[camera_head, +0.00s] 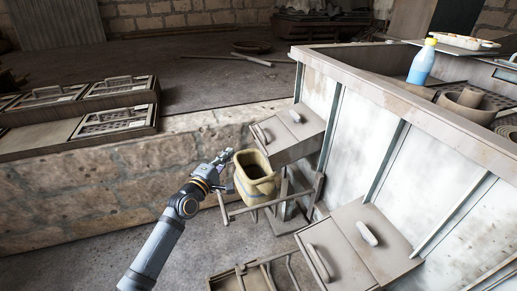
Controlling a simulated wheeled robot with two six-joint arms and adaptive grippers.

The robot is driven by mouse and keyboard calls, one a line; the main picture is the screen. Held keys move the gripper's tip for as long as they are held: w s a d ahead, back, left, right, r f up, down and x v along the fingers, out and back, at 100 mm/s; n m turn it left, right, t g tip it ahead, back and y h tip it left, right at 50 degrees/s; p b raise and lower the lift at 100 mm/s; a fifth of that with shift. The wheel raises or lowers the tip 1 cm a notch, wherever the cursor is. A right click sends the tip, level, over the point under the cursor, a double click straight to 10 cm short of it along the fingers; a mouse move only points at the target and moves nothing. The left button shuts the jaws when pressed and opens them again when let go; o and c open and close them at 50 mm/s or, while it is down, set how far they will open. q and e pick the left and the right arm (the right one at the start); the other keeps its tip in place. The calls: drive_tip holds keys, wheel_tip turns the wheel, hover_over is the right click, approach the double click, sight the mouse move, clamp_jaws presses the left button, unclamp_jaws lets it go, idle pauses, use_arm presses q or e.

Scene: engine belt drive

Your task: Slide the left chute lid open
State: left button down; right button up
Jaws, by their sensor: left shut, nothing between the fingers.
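The left chute (287,150) is a beige box jutting from the side of the large pale metal cabinet. My left gripper (225,157) is shut and empty, beside the yellow bucket's upper left side and left of the chute. It is apart from the lid handle. Whether it touches the bucket I cannot tell. My right gripper is not in view.
A yellow open bucket (243,188) hangs in a metal frame below the left chute. A stone ledge (110,185) runs behind my arm.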

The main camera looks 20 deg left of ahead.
use_arm(q)
drive_tip(key=d+b+x, duration=0.2)
drive_tip(key=x, duration=1.1)
drive_tip(key=shift+s+d+b, duration=0.25)
drive_tip(key=shift+b, duration=0.15)
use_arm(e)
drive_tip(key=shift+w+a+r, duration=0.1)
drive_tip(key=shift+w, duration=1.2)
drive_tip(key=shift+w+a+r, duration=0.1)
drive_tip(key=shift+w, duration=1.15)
